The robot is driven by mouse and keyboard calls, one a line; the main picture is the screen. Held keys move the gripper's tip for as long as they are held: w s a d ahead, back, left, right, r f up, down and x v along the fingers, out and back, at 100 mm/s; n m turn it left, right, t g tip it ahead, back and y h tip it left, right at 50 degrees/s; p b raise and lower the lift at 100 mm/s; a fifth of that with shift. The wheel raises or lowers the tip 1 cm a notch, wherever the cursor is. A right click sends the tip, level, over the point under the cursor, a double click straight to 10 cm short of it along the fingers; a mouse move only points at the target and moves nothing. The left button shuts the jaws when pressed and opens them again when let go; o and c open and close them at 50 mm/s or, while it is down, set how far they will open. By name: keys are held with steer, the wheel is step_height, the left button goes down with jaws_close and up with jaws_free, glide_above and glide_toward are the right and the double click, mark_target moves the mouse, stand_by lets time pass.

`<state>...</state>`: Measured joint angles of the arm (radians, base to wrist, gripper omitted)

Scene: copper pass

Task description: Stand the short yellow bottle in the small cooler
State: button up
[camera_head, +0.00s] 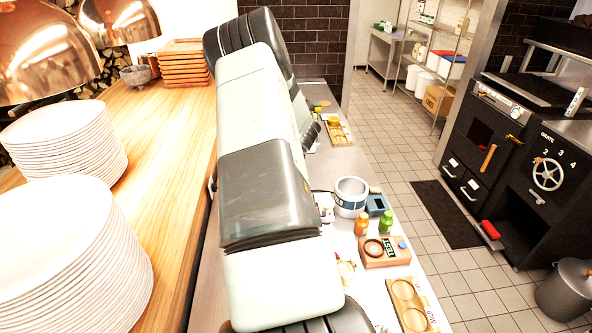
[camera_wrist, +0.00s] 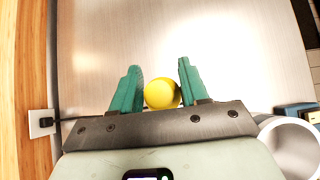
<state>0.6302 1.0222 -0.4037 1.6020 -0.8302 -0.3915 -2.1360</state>
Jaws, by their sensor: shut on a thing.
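My gripper (camera_wrist: 160,68) shows in the wrist view with two green fingers shut on the short yellow bottle (camera_wrist: 162,93). Only the round yellow top of the bottle shows between the fingers, so its lower part is hidden. A round white container with a blue band, which looks like the small cooler (camera_head: 350,198), stands on the counter right of my arm in the head view. Its pale round rim also shows at the lower right of the wrist view (camera_wrist: 262,130), to the side of my gripper. In the head view my arm hides the gripper and bottle.
A wooden tray (camera_head: 396,291) is nearer. Plates (camera_head: 62,262) are stacked on the wooden shelf at left. The metal counter (camera_wrist: 225,45) beyond my fingers is clear.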

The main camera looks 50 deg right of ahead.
steer(key=f, duration=0.5)
steer(key=shift+s+d+f, duration=0.25)
steer(key=shift+d+f, duration=0.05)
steer(key=shift+d, duration=0.05)
steer(key=shift+f, duration=2.35)
steer(key=o, duration=1.2)
steer(key=shift+f, duration=0.1)
steer(key=shift+c, duration=0.2)
steer(key=shift+r, duration=0.2)
steer(key=v, duration=1.1)
steer(key=shift+s+a+r, duration=0.25)
steer(key=shift+a+r, duration=0.05)
steer(key=shift+c, duration=1.3)
